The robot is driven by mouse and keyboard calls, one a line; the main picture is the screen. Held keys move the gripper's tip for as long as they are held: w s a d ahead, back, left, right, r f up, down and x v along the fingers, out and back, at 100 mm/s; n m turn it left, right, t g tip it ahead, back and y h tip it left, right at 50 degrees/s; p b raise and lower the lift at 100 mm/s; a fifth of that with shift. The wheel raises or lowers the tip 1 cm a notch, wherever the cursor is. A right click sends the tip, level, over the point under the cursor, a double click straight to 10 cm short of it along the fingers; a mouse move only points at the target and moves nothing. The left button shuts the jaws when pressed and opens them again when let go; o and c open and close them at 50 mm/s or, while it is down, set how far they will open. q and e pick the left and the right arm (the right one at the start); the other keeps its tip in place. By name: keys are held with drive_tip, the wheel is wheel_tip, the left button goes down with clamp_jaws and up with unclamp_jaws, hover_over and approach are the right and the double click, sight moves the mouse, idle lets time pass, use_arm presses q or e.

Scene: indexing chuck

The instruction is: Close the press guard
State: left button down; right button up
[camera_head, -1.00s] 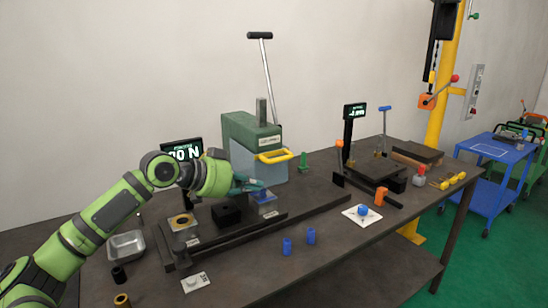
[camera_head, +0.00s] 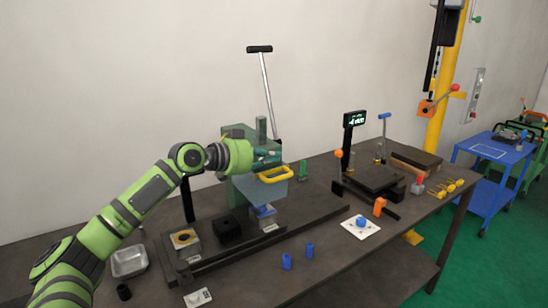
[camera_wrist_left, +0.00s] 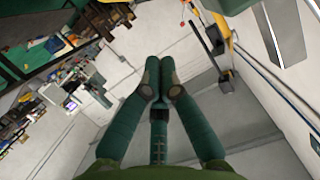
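The green press (camera_head: 240,190) stands on the bench, partly hidden behind my left arm. Its guard is a clear bluish panel (camera_head: 264,190) with a yellow handle (camera_head: 276,175) on its front. The panel's lower edge appears above the blue fixture (camera_head: 263,212) at the press base. My left gripper (camera_head: 278,157) is in front of the press housing, just above the yellow handle. I cannot tell whether it touches the press. In the left wrist view its fingers (camera_wrist_left: 161,80) are together with nothing between them. My right gripper is not in view.
A long lever (camera_head: 267,90) rises behind the press. A dark block (camera_head: 228,230), a metal tray (camera_head: 129,261) and two blue cylinders (camera_head: 287,262) are on the bench. A display post (camera_head: 349,132) stands right of the press. The space above the bench is open.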

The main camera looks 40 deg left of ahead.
sight(274, 172)
use_arm(q)
drive_tip(key=w+f, duration=0.1)
drive_tip(key=f+p, duration=0.1)
drive_tip(key=shift+w+d+f, duration=0.15)
drive_tip(key=shift+w+f, duration=0.2)
drive_tip(key=shift+a+f, duration=0.25)
drive_tip(key=shift+f, duration=0.6)
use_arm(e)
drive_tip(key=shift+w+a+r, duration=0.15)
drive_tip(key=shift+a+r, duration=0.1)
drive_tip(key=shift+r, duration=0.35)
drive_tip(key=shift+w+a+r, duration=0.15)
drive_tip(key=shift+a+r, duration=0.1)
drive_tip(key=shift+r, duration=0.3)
use_arm(q)
drive_tip(key=shift+f, duration=0.45)
wheel_tip(274, 172, down, 10)
drive_tip(key=b, duration=1.1)
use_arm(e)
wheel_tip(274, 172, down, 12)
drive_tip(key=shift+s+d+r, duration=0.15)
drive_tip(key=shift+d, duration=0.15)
use_arm(q)
drive_tip(key=shift+r, duration=0.1)
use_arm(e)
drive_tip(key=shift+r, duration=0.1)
